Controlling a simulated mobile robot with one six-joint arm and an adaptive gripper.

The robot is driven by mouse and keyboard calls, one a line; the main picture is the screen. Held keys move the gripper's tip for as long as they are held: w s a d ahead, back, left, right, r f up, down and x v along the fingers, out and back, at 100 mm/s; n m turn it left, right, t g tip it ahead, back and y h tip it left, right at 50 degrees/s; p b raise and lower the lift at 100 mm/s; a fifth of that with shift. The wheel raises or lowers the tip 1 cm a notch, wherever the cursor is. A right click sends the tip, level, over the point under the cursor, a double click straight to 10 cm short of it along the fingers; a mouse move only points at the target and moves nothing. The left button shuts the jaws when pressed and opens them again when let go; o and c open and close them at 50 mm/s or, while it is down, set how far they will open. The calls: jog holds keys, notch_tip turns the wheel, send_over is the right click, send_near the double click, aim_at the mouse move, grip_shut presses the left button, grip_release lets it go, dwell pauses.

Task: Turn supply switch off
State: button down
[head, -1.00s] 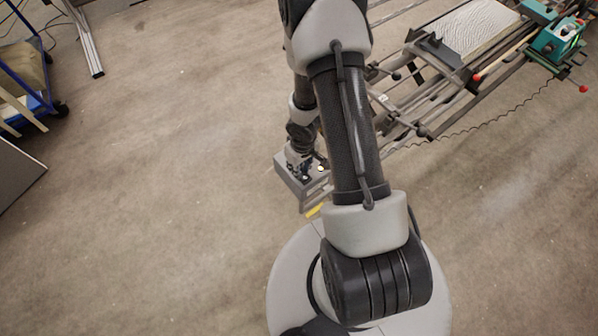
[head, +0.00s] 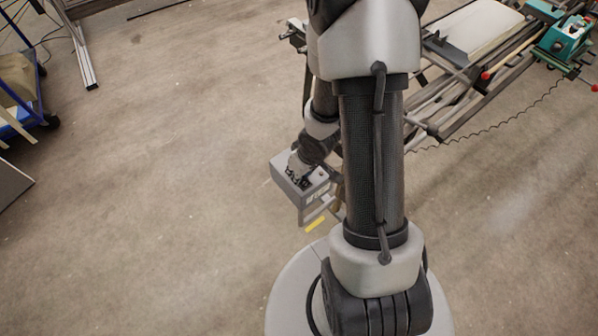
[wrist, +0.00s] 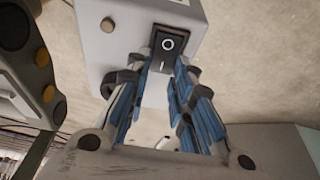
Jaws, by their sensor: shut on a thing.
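The supply switch (wrist: 168,42) is a black rocker with a white ring mark, set in the face of a grey box (wrist: 118,42). In the wrist view my gripper (wrist: 167,64) has its blue-padded fingers close together at the lower end of the switch, shut on it. The ring-marked end of the rocker shows between and beyond the fingertips; its lower end is partly hidden. In the head view the grey box (head: 312,192) stands at the loom's near end, with my gripper (head: 298,170) at its top. The switch cannot be made out there.
The loom frame (head: 470,85) runs off to the upper right, with a teal device (head: 562,40) on it and a cable trailing along the floor. A blue trolley (head: 22,95) is at the left. The floor between is clear. A brown knob (wrist: 107,25) is on the box.

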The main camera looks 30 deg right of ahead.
jog(key=c, duration=1.7)
grip_release()
jog(key=shift+r+p, duration=0.15)
jog(key=shift+p, duration=0.55)
jog(key=g+p, duration=0.1)
jog(key=p, duration=0.2)
jog(key=shift+w+r+p, duration=0.1)
jog(key=shift+w+p, duration=0.1)
jog(key=shift+p, duration=0.2)
jog(key=shift+g+p, duration=0.3)
jog(key=shift+p, duration=0.3)
jog(key=g+p, duration=0.1)
jog(key=p, duration=0.6)
jog(key=shift+w, duration=0.3)
jog(key=p, duration=0.4)
jog(key=shift+f+g, duration=0.2)
jog(key=shift+g, duration=0.2)
